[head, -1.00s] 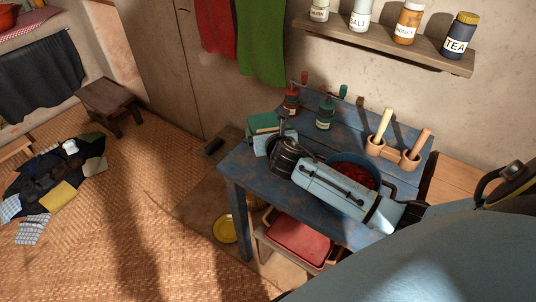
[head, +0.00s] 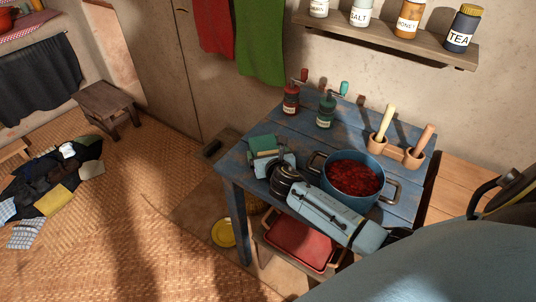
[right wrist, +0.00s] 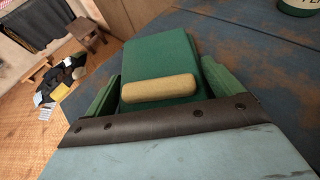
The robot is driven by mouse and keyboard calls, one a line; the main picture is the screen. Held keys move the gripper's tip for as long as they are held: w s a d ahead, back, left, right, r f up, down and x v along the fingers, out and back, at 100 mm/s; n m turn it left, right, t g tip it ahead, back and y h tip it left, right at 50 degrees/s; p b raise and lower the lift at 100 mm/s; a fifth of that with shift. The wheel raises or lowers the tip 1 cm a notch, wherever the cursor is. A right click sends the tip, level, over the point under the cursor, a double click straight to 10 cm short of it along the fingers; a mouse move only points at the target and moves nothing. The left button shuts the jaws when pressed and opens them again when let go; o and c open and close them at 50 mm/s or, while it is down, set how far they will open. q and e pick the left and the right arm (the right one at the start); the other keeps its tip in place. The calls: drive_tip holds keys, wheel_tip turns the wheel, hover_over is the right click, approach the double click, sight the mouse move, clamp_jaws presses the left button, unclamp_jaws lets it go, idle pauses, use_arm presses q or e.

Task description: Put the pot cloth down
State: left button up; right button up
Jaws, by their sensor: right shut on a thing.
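The pot cloth (head: 264,142) is a folded green pad with a tan roll across it, at the left end of the blue table (head: 300,131). My right gripper (head: 267,154) is shut on it. In the right wrist view the green pad (right wrist: 165,60) lies ahead of the jaw, with the tan roll (right wrist: 158,89) between the two green fingers. The cloth is over or on the tabletop; I cannot tell whether it touches. My left gripper is not in view.
A blue pot (head: 352,178) of red food stands right of my gripper. A red tray (head: 299,243) sits below the table.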

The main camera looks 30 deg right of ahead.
drive_tip(key=shift+f, duration=0.1)
drive_tip(key=o, duration=0.7)
drive_tip(key=shift+s+r, duration=0.1)
drive_tip(key=shift+r, duration=0.1)
drive_tip(key=p+v, duration=0.3)
drive_tip(key=v, duration=0.8)
drive_tip(key=shift+s+a+r, duration=0.1)
drive_tip(key=shift+s, duration=0.3)
